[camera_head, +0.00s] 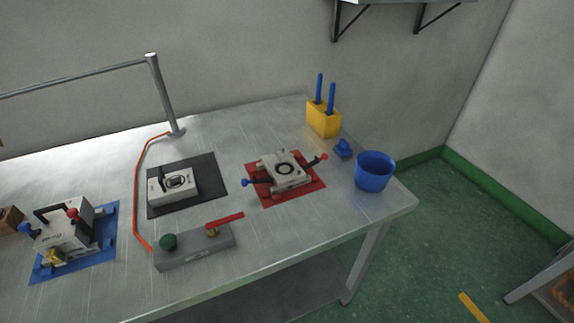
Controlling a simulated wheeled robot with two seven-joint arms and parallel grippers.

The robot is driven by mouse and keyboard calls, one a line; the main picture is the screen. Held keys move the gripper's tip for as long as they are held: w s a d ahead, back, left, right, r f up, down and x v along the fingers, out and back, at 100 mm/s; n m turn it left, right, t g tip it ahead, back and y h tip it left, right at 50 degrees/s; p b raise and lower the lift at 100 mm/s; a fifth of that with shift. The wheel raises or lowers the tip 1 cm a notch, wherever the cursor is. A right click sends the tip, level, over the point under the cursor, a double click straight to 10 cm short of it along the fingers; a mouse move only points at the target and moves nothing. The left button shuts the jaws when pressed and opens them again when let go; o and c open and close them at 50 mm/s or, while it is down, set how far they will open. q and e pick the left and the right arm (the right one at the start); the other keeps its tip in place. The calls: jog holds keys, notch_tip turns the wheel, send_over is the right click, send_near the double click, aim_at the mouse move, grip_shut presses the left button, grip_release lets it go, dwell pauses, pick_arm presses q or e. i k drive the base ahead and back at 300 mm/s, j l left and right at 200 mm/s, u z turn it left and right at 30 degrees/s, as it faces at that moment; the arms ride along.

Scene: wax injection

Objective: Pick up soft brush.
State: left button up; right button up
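Two upright blue handles stick out of a yellow block holder (324,123) at the back right of the metal table. One is the left handle (319,88) and the other is the right handle (331,98). They look like brush handles, but their lower ends are hidden in the holder. I cannot tell which of them, if either, is the soft brush. Neither of my grippers is in view.
A blue bucket (374,172) and a small blue object (343,149) stand near the holder. A mould sits on a red mat (256,187). Left are a black mat (213,165), grey valve block (195,248) and blue mat (48,272).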

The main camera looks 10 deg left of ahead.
aim_at(331, 96)
jog(key=i+l+u, duration=0.25)
jog(key=l+u, duration=0.15)
jog(key=i+l+u, duration=0.2)
jog(key=l+u, duration=0.25)
jog(key=i+l+u, duration=0.1)
jog(key=l+u, duration=0.3)
jog(key=l, duration=0.25)
jog(key=l+u, duration=0.85)
jog(key=l, duration=0.3)
jog(key=k+l+u, duration=0.2)
jog(key=l+u, duration=0.25)
jog(key=k+l+u, duration=0.2)
jog(key=l+u, duration=0.2)
jog(key=l, duration=0.25)
jog(key=k+l+u, duration=0.3)
jog(key=u, duration=0.15)
jog(key=l, duration=0.15)
